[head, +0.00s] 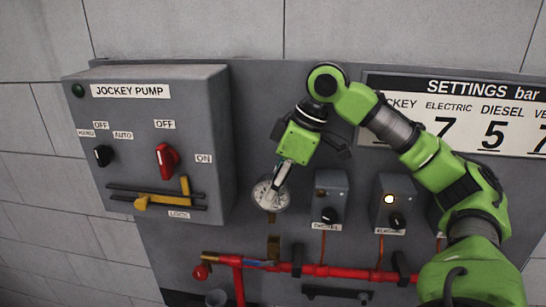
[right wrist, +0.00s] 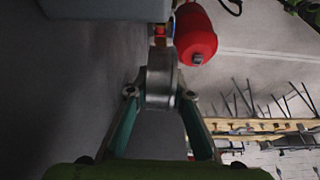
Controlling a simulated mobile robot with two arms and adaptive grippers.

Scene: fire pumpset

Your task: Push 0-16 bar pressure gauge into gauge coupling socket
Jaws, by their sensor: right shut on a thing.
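The round pressure gauge (head: 270,195), with a pale dial and metal rim, is in front of the grey panel, left of two small switch boxes. My right gripper (head: 281,178) is shut on it from above. In the right wrist view, the gauge's metal case (right wrist: 161,84) is between the two fingertips of the right gripper (right wrist: 161,95). A brass-coloured part (right wrist: 160,36) lies just beyond the case; I cannot tell if it is the gauge's stem or the coupling socket. A brass-coloured piece (head: 273,248) shows below the gauge in the head view. My left gripper is not in view.
The jockey pump box (head: 160,125) juts out left of the gauge. A red pipe (head: 330,270) runs along the panel below. Switch boxes (head: 330,195) stand close to the right. A red vessel (right wrist: 195,35) is close beside the brass part.

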